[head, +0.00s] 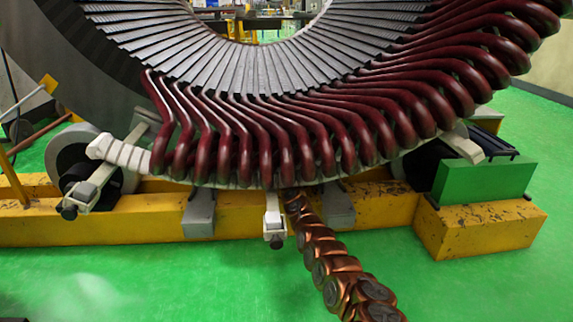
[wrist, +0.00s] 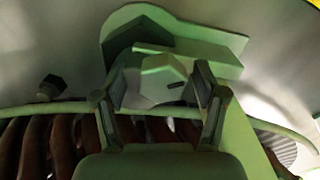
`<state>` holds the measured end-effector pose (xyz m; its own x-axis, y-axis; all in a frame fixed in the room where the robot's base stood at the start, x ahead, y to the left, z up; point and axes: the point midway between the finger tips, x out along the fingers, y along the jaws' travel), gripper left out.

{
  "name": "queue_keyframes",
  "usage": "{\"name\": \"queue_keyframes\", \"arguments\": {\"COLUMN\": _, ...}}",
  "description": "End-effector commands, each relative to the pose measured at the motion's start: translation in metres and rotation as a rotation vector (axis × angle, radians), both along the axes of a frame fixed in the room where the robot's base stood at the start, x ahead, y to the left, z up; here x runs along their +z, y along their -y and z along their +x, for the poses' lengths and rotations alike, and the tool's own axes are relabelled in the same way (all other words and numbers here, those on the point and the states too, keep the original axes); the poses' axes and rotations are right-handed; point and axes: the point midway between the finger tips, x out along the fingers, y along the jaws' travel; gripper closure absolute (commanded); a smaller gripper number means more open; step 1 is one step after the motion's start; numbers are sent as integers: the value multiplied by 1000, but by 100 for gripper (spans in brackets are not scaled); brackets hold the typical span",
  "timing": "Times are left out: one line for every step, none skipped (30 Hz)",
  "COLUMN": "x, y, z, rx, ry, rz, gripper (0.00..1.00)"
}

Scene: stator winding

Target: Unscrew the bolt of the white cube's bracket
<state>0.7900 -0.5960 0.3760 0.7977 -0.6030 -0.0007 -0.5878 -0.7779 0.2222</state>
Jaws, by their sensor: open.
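In the wrist view my gripper (wrist: 160,92) is open, with one finger on each side of a pale, faceted block (wrist: 163,72). I cannot tell whether the fingers touch it, or whether it is the white cube or a bolt head. A larger green-lit bracket shape (wrist: 195,50) stands behind it. A dark bolt (wrist: 50,87) sticks up at the left, outside the fingers. In the head view a white bracket (head: 272,208) hangs at the centre below the coils, with a dark bolt end (head: 276,242) at its bottom.
The stator's dark red coils (head: 290,130) hang over the work area. A yellow beam (head: 120,220) runs behind the bracket, with grey blocks (head: 199,214) on it. Another white bracket with a dark bolt (head: 69,209) is at the left. The green floor (head: 190,285) in front is largely clear.

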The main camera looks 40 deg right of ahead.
Motion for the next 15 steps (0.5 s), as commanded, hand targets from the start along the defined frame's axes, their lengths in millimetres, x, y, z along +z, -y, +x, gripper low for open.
{"name": "queue_keyframes", "arguments": {"x": 0, "y": -1, "z": 1, "rx": 1, "ry": 0, "rz": 0, "gripper": 29}}
{"name": "queue_keyframes", "arguments": {"x": 0, "y": -1, "z": 1, "rx": 1, "ry": 0, "rz": 0, "gripper": 29}}
{"name": "queue_keyframes", "arguments": {"x": 0, "y": -1, "z": 1, "rx": 2, "ry": 0, "rz": 0, "gripper": 29}}
{"name": "queue_keyframes", "arguments": {"x": 0, "y": -1, "z": 1, "rx": 2, "ry": 0, "rz": 0, "gripper": 32}}
{"name": "queue_keyframes", "arguments": {"x": 0, "y": -1, "z": 1, "rx": 1, "ry": 0, "rz": 0, "gripper": 35}}
{"name": "queue_keyframes", "arguments": {"x": 0, "y": -1, "z": 1, "rx": 1, "ry": 0, "rz": 0, "gripper": 39}}
{"name": "queue_keyframes", "arguments": {"x": 0, "y": -1, "z": 1, "rx": 1, "ry": 0, "rz": 0, "gripper": 42}}
{"name": "queue_keyframes", "arguments": {"x": 0, "y": -1, "z": 1, "rx": 1, "ry": 1, "rz": 0, "gripper": 45}}
{"name": "queue_keyframes", "arguments": {"x": 0, "y": -1, "z": 0, "rx": 1, "ry": 0, "rz": 0, "gripper": 50}}
{"name": "queue_keyframes", "arguments": {"x": 0, "y": 0, "z": 0, "rx": 0, "ry": 0, "rz": 0, "gripper": 53}}
{"name": "queue_keyframes", "arguments": {"x": 0, "y": 0, "z": 0, "rx": 0, "ry": 0, "rz": 0, "gripper": 56}}
{"name": "queue_keyframes", "arguments": {"x": 0, "y": 0, "z": 0, "rx": -1, "ry": 0, "rz": 0, "gripper": 60}}
{"name": "queue_keyframes", "arguments": {"x": 0, "y": 0, "z": 0, "rx": -1, "ry": 0, "rz": 0, "gripper": 63}}
{"name": "queue_keyframes", "arguments": {"x": 0, "y": 0, "z": 0, "rx": -1, "ry": 0, "rz": 0, "gripper": 66}}
{"name": "queue_keyframes", "arguments": {"x": 0, "y": 1, "z": -1, "rx": -1, "ry": 0, "rz": 0, "gripper": 70}}
